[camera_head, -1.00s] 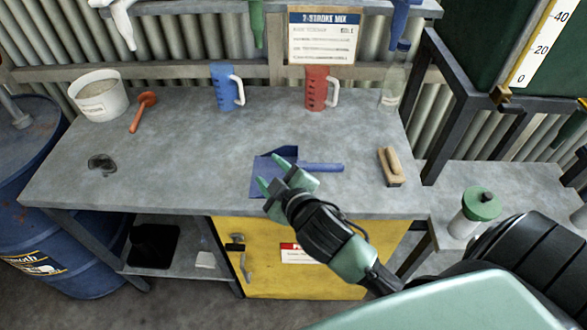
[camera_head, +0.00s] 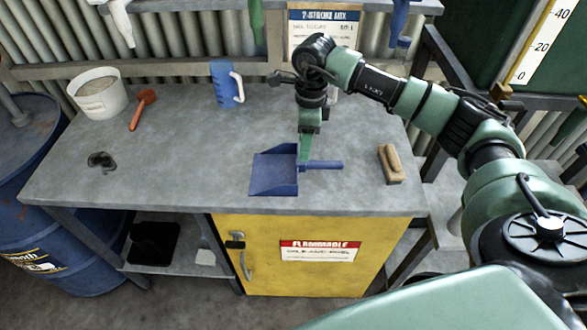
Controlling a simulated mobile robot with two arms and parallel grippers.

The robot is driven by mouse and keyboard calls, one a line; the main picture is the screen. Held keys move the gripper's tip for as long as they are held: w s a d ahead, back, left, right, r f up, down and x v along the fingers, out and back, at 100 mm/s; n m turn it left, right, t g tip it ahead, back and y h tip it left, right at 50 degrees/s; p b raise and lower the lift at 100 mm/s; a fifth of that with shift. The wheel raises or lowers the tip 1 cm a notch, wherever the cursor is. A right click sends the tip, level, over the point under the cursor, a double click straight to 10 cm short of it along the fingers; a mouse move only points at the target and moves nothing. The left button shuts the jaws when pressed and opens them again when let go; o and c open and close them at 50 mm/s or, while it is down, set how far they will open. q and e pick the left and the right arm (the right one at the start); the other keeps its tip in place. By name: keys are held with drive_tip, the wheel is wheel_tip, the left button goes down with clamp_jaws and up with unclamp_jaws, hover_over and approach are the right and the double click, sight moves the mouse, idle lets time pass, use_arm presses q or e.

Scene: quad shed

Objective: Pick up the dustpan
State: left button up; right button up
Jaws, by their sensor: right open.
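The blue dustpan (camera_head: 272,172) lies on the grey workbench (camera_head: 200,170), near its front edge. Its pan faces left and its handle (camera_head: 326,165) points right. My right gripper (camera_head: 304,158) points down from above, with its green fingertips at the place where the pan meets the handle. The fingers are open, seen nearly edge-on, so I cannot tell whether they touch the dustpan or straddle the handle. My left gripper is not in view.
A wooden brush (camera_head: 391,164) lies right of the dustpan. My right arm mostly hides the red jug.

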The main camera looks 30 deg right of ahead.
drive_tip(key=shift+s+d+r+h, duration=0.1)
drive_tip(key=shift+d+h, duration=0.2)
drive_tip(key=shift+d, duration=0.5)
drive_tip(key=shift+s+d+f+p, duration=0.1)
drive_tip(key=shift+f+p, duration=0.2)
drive_tip(key=shift+f, duration=0.05)
drive_tip(key=f+p, duration=0.1)
drive_tip(key=f, duration=0.1)
drive_tip(key=f+p, duration=0.1)
drive_tip(key=f, duration=0.1)
drive_tip(key=a+f+p, duration=0.1)
drive_tip(key=f, duration=0.1)
drive_tip(key=shift+s+f, duration=0.15)
drive_tip(key=shift+f, duration=0.3)
clamp_jaws()
